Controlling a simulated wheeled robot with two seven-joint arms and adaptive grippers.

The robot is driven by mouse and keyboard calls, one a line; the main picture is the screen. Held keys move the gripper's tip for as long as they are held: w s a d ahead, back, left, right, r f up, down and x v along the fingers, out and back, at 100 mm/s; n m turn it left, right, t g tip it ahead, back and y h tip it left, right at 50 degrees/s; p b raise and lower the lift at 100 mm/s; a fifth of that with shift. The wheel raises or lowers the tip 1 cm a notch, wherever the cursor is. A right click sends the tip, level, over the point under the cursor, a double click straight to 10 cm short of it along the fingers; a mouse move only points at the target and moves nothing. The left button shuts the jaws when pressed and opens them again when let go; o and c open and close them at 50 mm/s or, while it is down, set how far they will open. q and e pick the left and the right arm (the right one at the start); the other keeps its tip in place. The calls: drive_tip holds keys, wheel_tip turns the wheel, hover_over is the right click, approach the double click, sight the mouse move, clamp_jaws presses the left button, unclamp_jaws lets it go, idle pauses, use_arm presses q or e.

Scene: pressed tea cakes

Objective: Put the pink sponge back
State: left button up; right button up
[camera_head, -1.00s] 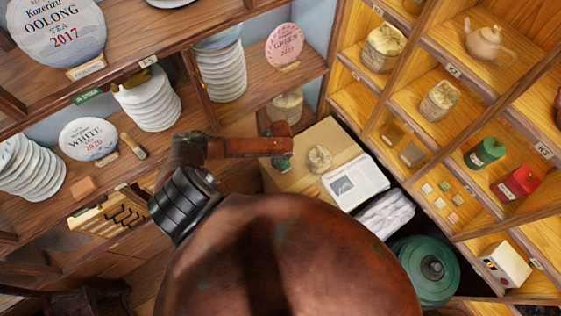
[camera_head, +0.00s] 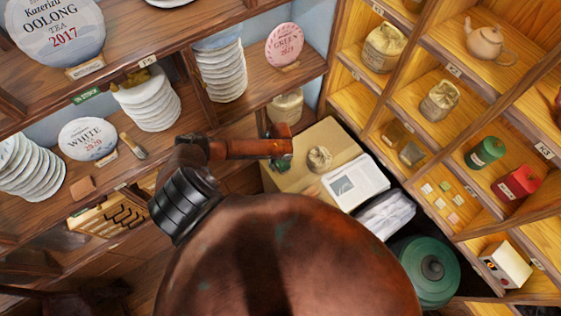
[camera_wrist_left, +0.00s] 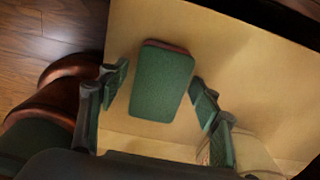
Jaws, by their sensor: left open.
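In the left wrist view a rounded block with a dark green top and a thin reddish-pink edge, which looks like the pink sponge (camera_wrist_left: 162,82), lies on the tan tabletop (camera_wrist_left: 215,50). My left gripper (camera_wrist_left: 159,88) is open, with one finger on each side of the block in the picture and a gap on both sides. I cannot tell how far above the top the fingertips are. In the head view my left gripper (camera_head: 281,148) is over the left part of the table (camera_head: 331,133), and I cannot make out the sponge there. My right gripper is not in view.
On the table, a tied beige bundle (camera_head: 319,158) and a printed sheet (camera_head: 354,182) lie right of the gripper. A cloth-topped jar (camera_head: 286,106) stands behind. Tea-cake shelves (camera_head: 140,155) are at left, wooden cubbies (camera_head: 425,125) at right, a green lidded pot (camera_head: 430,272) at lower right.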

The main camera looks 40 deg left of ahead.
sight(281, 162)
use_arm(q)
drive_tip(key=shift+r, duration=0.2)
wheel_tip(281, 162, up, 12)
drive_tip(key=shift+p, duration=0.45)
